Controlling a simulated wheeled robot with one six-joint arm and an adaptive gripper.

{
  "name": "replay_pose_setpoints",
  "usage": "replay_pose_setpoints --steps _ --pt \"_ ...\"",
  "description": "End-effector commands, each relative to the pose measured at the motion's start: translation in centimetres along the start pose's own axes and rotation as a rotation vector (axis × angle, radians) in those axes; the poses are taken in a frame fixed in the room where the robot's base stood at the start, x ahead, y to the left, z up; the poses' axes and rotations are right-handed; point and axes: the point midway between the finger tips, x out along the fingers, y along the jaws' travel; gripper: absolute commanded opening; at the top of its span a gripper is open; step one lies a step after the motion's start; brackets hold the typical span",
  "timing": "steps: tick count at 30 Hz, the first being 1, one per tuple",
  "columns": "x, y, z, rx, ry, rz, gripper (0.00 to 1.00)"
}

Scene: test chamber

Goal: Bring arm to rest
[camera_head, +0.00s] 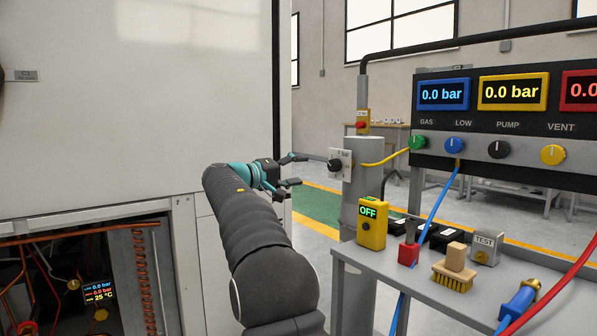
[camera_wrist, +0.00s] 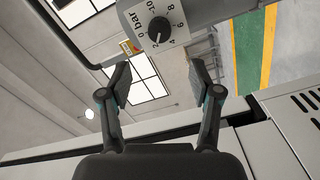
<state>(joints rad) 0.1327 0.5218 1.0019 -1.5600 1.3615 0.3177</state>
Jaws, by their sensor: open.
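My arm reaches forward in the head view, with my gripper (camera_head: 295,170) at its end, left of the regulator knob. My gripper also shows in the wrist view (camera_wrist: 158,80), with its two fingers spread and nothing between them. The black knob (camera_head: 335,165) sits on a white dial plate on the grey cylinder (camera_head: 358,190). In the wrist view the knob (camera_wrist: 159,30) lies beyond the fingertips, apart from them, and the scale around it is marked in bar.
A large white cabinet (camera_head: 130,100) stands close on the left, with an open lower bay of copper pipes.

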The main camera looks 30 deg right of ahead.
Motion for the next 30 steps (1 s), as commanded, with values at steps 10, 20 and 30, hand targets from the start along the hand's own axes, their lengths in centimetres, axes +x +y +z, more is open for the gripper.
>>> replay_pose_setpoints --steps 10,20,30 --pt "0.0 -0.1 -0.1 -0.016 0.005 -0.002 0.63" --pt "-1.3 -12.2 2.6 -0.185 0.016 -0.338 0.63" --pt "-10.9 -17.5 14.3 -0.239 -0.024 -0.856 0.63"
